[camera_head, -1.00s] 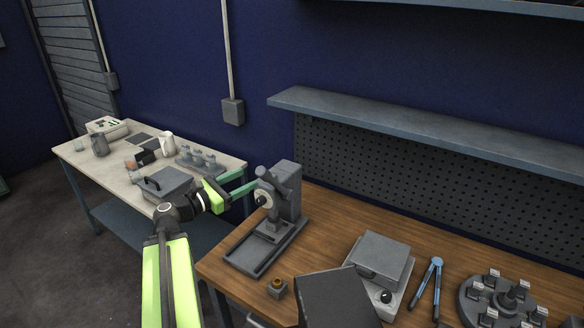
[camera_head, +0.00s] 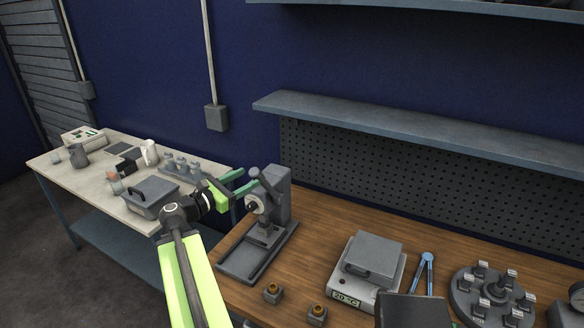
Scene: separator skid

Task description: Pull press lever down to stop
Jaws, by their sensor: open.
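The grey arbor press (camera_head: 280,195) stands upright at the left end of the wooden bench. Its lever (camera_head: 266,182) is a short grey bar that slants up and left above a round pale hub (camera_head: 256,206) on the press's side. My gripper (camera_head: 247,178) has green fingers and reaches in from the left. Its fingers are apart, and the tips are close to the upper end of the lever. I cannot tell whether they touch it or whether the lever lies between them. The press's slotted base (camera_head: 240,265) extends forward on the bench.
Two small blocks with orange tops (camera_head: 272,293) (camera_head: 317,313) sit before the press. A pale table (camera_head: 90,185) with labware is at left. A shelf (camera_head: 400,125) hangs above.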

